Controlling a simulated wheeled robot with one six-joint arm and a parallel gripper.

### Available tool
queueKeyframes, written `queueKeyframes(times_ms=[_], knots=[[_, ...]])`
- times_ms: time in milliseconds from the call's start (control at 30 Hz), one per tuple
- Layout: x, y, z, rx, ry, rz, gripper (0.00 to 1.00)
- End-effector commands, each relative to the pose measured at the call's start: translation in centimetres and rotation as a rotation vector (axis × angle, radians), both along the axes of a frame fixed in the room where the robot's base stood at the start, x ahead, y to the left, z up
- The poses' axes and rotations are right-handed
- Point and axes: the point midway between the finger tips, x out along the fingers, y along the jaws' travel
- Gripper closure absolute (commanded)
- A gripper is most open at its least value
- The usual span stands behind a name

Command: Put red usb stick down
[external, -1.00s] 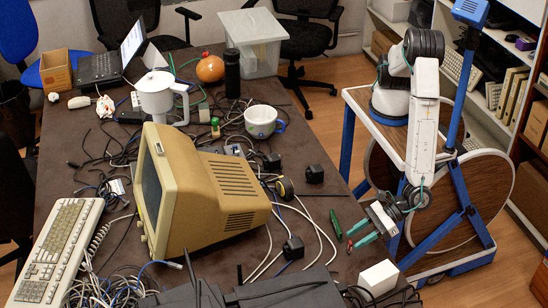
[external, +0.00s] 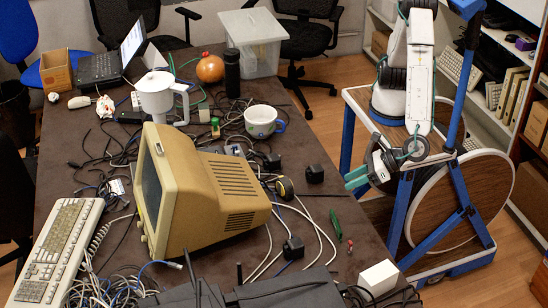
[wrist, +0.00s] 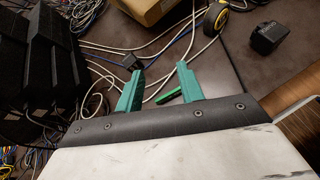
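The red usb stick (external: 350,246) lies on the brown table near its right edge, by the small green object (external: 336,224). My gripper (external: 356,178) is raised above the table's right edge, behind and apart from the red stick in the external view. In the wrist view the green fingers of my gripper (wrist: 161,72) stand apart with nothing held between them. The green object (wrist: 168,96) shows lower down between the fingers. I cannot make out the red stick in the wrist view.
A beige computer monitor (external: 205,195) stands mid-table among many tangled cables. A black adapter (external: 293,248) and a white box (external: 378,278) are near the red stick. A black tape roll (external: 285,188) and another adapter (external: 315,174) lie behind it.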

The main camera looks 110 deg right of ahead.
Motion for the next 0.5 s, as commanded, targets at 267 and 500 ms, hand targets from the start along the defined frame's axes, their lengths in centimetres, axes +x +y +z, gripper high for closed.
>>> queueKeyframes(times_ms=[267, 500], knots=[[3.1, -22.1, 10.0, 0.402, 0.009, -0.791, 0.62], [-3.4, -35.7, 14.1, 0.769, -0.019, -1.418, 0.62]])
